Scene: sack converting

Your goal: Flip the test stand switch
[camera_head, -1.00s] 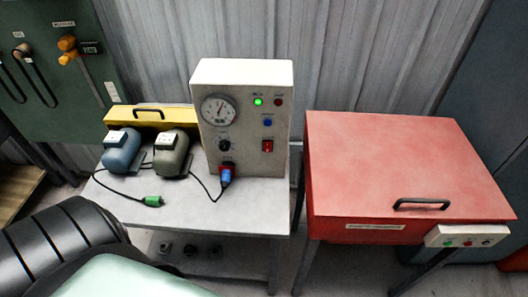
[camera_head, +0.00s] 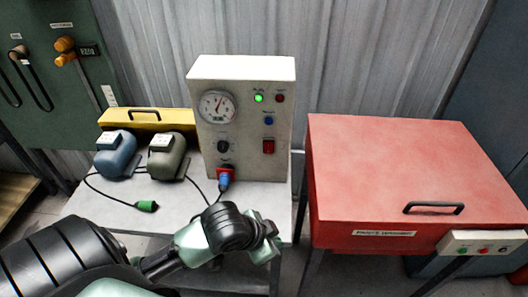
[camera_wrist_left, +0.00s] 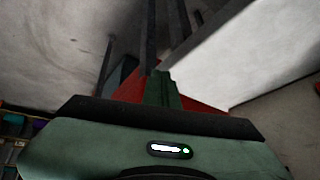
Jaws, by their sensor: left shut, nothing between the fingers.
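The test stand (camera_head: 246,85) is a pale box upright on the grey table. Its front panel has a round gauge (camera_head: 217,107), a lit green lamp (camera_head: 259,98), a dark red lamp (camera_head: 280,98), a blue button (camera_head: 268,121), a black knob (camera_head: 223,146) and a red switch (camera_head: 268,146). I cannot tell the switch's position. My left gripper (camera_head: 268,246) is at the table's front right, below and apart from the panel. In the left wrist view its shut fingers (camera_wrist_left: 162,90) hold nothing. My right gripper is out of view.
A blue motor (camera_head: 117,155) and a grey-green motor (camera_head: 168,158) stand left of the test stand, before a yellow case (camera_head: 150,120). A cable with a green plug (camera_head: 147,206) lies in front. A red lidded cabinet (camera_head: 400,165) stands to the right, across a narrow gap.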

